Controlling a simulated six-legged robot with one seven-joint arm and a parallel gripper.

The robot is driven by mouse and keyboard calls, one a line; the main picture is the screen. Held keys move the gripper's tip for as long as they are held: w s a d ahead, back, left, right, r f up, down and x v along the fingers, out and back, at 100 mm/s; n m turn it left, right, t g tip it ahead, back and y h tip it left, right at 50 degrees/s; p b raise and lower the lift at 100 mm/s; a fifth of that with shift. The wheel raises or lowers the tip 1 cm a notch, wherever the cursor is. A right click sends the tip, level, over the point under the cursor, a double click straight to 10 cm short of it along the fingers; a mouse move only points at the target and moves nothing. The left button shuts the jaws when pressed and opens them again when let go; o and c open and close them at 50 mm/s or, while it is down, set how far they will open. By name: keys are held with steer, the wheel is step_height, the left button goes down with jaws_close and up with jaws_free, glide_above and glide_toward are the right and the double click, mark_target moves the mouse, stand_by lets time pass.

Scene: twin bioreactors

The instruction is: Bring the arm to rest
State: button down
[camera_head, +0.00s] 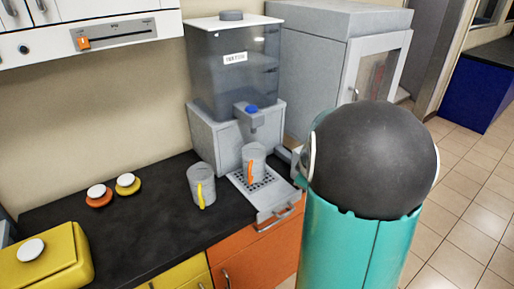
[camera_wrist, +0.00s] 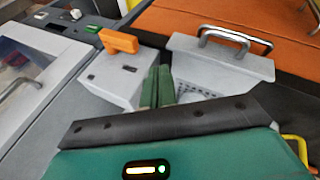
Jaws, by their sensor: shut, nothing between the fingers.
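My gripper (camera_wrist: 158,88) shows in the wrist view with its two green fingers together and nothing between them. It points toward a grey box with an orange lever (camera_wrist: 120,40) and a grey tray (camera_wrist: 222,62) with a perforated plate. I cannot tell whether the fingertips touch either one. In the head view my teal arm with its dark round joint fills the right middle and hides my gripper.
A dispenser with a clear tank (camera_head: 235,75) stands on the black counter (camera_head: 150,225). A mug with an orange handle (camera_head: 253,160) is on its drip tray (camera_head: 262,195). A mug with a yellow handle (camera_head: 201,186) stands left of it. Tiled floor (camera_head: 470,215) is clear at right.

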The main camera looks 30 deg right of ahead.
steer(key=a+r+m+y, duration=0.1)
steer(key=a+r, duration=0.2)
steer(key=a, duration=0.3)
steer(key=a+r+t, duration=0.1)
steer(key=a+r, duration=0.2)
steer(key=a, duration=0.4)
steer(key=a+r+m+y, duration=0.1)
steer(key=a+r, duration=0.3)
steer(key=a, duration=0.2)
steer(key=s+a+r+m+y, duration=0.1)
steer(key=s+a+r+y, duration=0.1)
steer(key=s+a, duration=1)
steer(key=a+r, duration=0.1)
steer(key=a, duration=0.3)
steer(key=shift+s+a+r+m+y, duration=0.3)
steer(key=shift+s+r+m, duration=0.05)
steer(key=shift+s+m, duration=0.05)
